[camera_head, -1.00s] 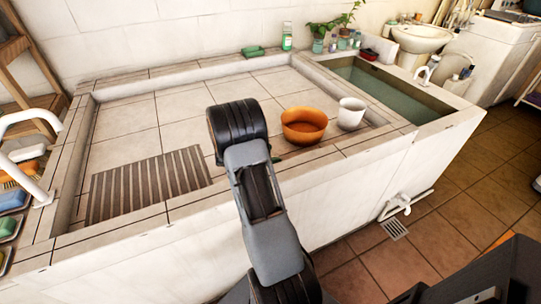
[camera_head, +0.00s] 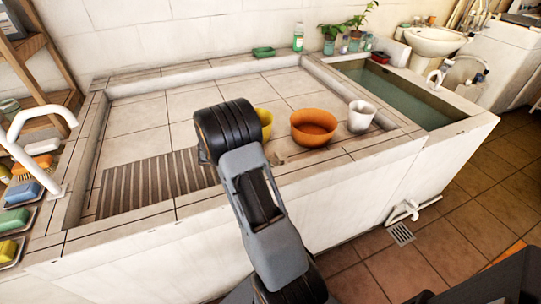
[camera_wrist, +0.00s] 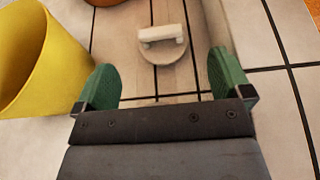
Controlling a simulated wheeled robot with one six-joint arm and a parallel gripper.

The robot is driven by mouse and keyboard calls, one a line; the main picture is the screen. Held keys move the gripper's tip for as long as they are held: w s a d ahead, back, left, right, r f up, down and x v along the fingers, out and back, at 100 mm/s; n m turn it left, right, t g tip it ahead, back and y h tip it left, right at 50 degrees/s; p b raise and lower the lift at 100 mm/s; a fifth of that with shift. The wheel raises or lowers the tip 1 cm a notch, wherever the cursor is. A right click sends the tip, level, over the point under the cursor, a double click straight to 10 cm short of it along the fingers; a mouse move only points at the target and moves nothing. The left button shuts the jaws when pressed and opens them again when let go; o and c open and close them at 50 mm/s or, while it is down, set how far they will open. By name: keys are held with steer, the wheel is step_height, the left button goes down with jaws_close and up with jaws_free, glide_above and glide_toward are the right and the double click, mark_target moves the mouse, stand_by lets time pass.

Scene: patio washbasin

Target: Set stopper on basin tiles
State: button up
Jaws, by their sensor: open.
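The stopper (camera_wrist: 162,45), a pale round disc with a raised bar handle, lies flat on light tiles in the wrist view. My gripper (camera_wrist: 165,84) is open, with its two green fingertips apart and nothing between them. The stopper is just beyond the fingertips, roughly midway between their lines. The tiled basin (camera_head: 140,122) fills the middle of the head view, where my arm hides the gripper. A small pale shape right of my arm there may be the stopper; I cannot tell.
A yellow cup (camera_wrist: 30,62) stands close left of my left fingertip; its edge shows behind my arm in the head view (camera_head: 265,122). An orange bowl (camera_head: 314,128) and white cup (camera_head: 361,116) stand to its right. A slatted rack (camera_head: 150,184) lies at the basin's front left.

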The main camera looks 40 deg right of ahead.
steer(key=shift+v, duration=1.8)
